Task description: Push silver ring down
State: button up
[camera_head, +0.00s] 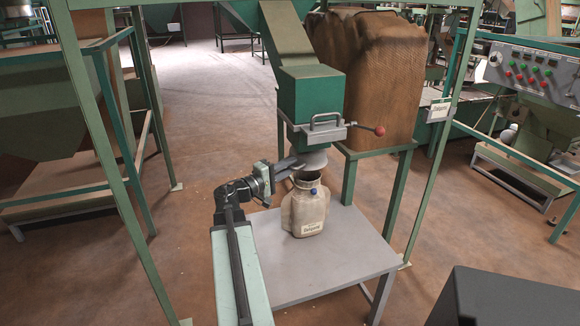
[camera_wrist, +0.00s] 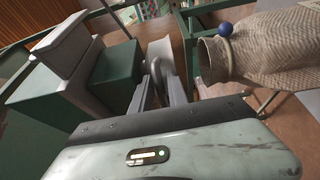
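The silver ring (camera_head: 312,160) is the pale grey flared collar at the bottom of the green hopper outlet (camera_head: 311,95). It hangs above the open mouth of a woven sack (camera_head: 306,212). My gripper (camera_head: 292,163) is at the left side of the ring, at about its height. In the wrist view, the two grey fingers of my gripper (camera_wrist: 160,88) stand apart, with part of the ring (camera_wrist: 161,52) showing between and beyond their tips. I cannot tell whether they touch it. The sack (camera_wrist: 265,50) with its blue knob lies to the right in this view.
The sack stands on a grey table (camera_head: 335,262) inside a green frame. A grey handle and a red-knobbed lever (camera_head: 379,131) stick out above the ring. A large brown sack-like bulk (camera_head: 375,75) stands behind. A dark box (camera_head: 510,300) is at the lower right.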

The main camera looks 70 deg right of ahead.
grip_shut()
dwell(1.4)
